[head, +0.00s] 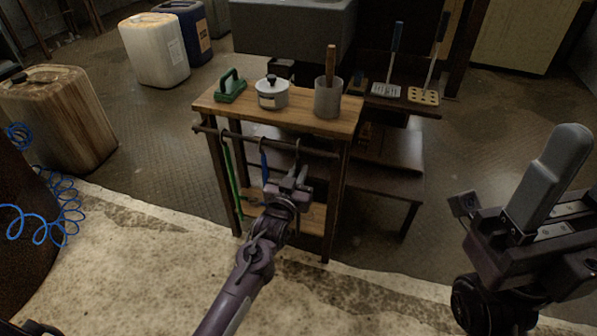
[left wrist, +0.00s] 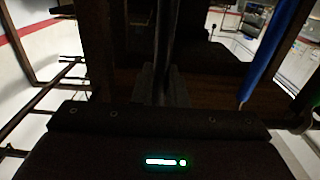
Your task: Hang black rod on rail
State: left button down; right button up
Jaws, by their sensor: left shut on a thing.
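The dark rail (head: 212,130) runs along the front of a small wooden cart, below its top. A green rod (head: 230,172) and a blue rod (head: 264,164) hang from it by hooks. My left gripper (head: 290,180) is just in front of the rail's right part, shut on the black rod. The rod's curved hook (head: 298,146) shows above the gripper at the rail; I cannot tell whether it bears on it. In the left wrist view the black rod (left wrist: 166,45) stands upright between the fingers, with the blue rod (left wrist: 266,50) at right. My right gripper (head: 552,180) is far right, away from the cart.
The cart top (head: 308,117) holds a green-handled block (head: 230,87), a lidded pot (head: 272,93) and a grey canister (head: 328,98) with a wooden handle. A dark bench (head: 385,180) stands behind at right. Jerrycans (head: 155,50) stand at back left.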

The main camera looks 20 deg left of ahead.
pick_arm(q)
jog(key=shift+s+a+r+p, duration=0.1)
jog(key=shift+s+p, duration=0.85)
jog(key=shift+s, duration=0.25)
jog(key=shift+s+r+p, duration=0.1)
jog(key=shift+s+p, duration=0.8)
jog(key=shift+s, duration=0.3)
jog(key=shift+s+f+p, duration=0.15)
jog(key=shift+s+p, duration=0.45)
jog(key=shift+s, duration=0.4)
